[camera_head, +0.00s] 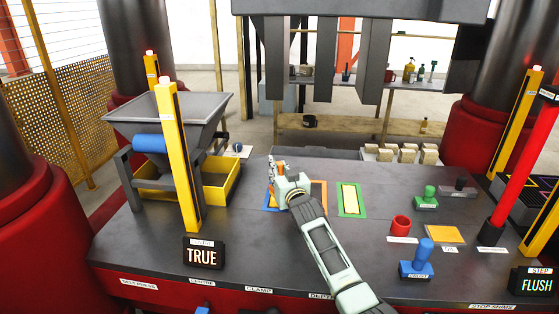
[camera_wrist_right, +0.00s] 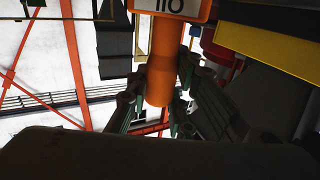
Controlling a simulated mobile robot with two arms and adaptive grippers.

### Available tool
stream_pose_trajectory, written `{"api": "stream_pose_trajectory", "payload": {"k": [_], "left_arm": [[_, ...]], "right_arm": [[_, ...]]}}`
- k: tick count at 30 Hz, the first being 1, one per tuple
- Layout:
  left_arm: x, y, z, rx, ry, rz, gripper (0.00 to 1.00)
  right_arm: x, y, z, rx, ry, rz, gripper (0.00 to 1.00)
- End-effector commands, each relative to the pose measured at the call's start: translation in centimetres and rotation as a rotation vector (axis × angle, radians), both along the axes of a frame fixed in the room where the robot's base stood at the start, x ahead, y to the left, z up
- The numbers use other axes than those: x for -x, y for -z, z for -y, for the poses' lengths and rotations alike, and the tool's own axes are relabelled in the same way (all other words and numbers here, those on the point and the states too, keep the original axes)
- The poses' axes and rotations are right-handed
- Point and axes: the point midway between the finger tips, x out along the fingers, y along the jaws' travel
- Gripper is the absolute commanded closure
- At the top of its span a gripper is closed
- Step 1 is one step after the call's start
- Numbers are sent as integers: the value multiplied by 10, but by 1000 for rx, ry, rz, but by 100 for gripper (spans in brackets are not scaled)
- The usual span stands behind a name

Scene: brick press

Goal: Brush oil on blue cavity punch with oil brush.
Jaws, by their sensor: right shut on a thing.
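My right gripper (camera_head: 272,178) is over the left part of the press table. In the wrist view the right gripper (camera_wrist_right: 158,105) is shut around the orange handle of the oil brush (camera_wrist_right: 162,68). The handle carries a white label whose OIL lettering reads upside down. The brush's bristles cannot be made out. Dark punches hang from the press head at the top of the head view. The leftmost punch (camera_head: 276,65) hangs roughly above the blue-framed cavity (camera_head: 267,207), which the gripper partly covers. No blue marking shows on a punch. My left gripper is not in view.
An orange-framed cavity (camera_head: 320,190) and a green-framed one (camera_head: 350,199) lie right of the gripper. A grey hopper (camera_head: 170,107) and yellow post (camera_head: 177,150) stand left. A blue stamp (camera_head: 424,250), red cup (camera_head: 400,224) and green stamp (camera_head: 429,194) stand right.

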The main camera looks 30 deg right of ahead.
Motion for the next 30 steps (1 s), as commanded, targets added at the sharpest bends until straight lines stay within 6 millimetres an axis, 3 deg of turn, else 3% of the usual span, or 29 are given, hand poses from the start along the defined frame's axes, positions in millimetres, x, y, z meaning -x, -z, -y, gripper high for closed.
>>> {"api": "stream_pose_trajectory", "payload": {"k": [23, 30], "left_arm": [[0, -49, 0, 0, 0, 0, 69], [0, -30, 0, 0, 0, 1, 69]], "right_arm": [[53, 6, -37, -4, 0, -16, 100], [35, 9, -25, 0, 0, -10, 100]]}}
